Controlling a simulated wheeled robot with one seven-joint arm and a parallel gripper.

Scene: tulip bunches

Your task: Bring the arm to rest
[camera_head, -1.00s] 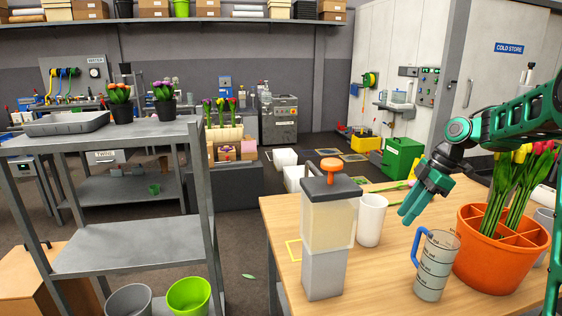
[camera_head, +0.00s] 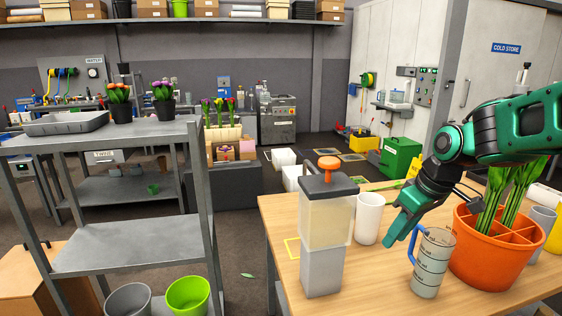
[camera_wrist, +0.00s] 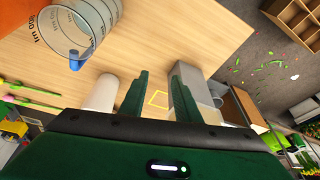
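My gripper (camera_head: 400,234) hangs over the wooden table (camera_head: 385,281), between the white cup (camera_head: 369,219) and the clear measuring jug (camera_head: 432,263) with a blue handle. In the wrist view my gripper (camera_wrist: 160,92) has its two green fingers apart, with only bare table and a yellow outline between them. It is open and empty. My green arm reaches in from the right, in front of the orange pot (camera_head: 490,262) that holds tulip stems. The arm hides the flower heads.
A dispenser with an orange knob (camera_head: 325,235) stands left of the cup, near a yellow square outline (camera_head: 293,247) on the table. A grey shelf rack (camera_head: 130,233) is at the left. The table's front middle is clear. Leaves lie on the floor.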

